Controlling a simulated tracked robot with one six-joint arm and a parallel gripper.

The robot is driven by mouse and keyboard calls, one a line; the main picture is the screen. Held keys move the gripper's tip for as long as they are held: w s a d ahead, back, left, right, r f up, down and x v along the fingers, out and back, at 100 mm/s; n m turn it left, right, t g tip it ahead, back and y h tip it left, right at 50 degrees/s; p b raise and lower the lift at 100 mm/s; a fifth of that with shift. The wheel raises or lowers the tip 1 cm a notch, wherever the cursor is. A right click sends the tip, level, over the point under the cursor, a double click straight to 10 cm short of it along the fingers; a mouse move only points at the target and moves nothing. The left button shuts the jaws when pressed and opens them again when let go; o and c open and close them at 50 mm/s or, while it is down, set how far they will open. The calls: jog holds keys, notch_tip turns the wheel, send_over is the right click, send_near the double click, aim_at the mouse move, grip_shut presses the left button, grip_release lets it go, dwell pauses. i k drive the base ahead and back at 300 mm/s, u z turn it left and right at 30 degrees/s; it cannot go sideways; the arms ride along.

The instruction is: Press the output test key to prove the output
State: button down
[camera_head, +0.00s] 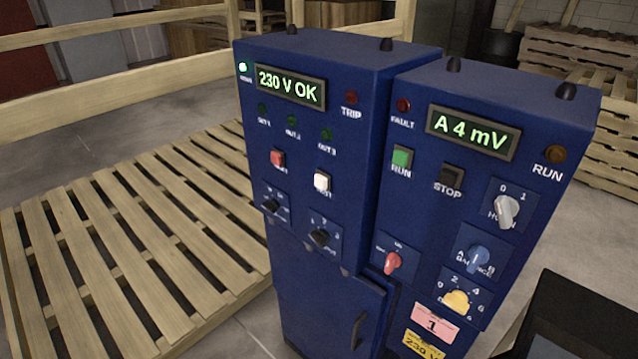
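The left blue cabinet (315,130) has a lit display (290,88) reading "230 V OK". A white square key (321,182) sits on its front; its label is partly legible and ends in "ST". A red key (278,158) is to the left of it, with a blurred label. Three dim green lamps labelled OUT, including the middle one (292,121), run above the keys. The TRIP lamp (351,97) is dark red. Two black rotary knobs (320,237) sit below. My gripper is not in view.
The right blue cabinet (490,85) shows "A 4 mV" (472,131), with a green RUN key (402,158), black STOP key (450,177) and several knobs. A wooden pallet (130,255) lies to the left. A dark object fills the lower right corner.

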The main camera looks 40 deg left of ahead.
aim_at(320, 181)
jog(key=k, duration=1.65)
jog(key=u, duration=1.85)
jog(key=i, duration=1)
jog(key=z, duration=0.05)
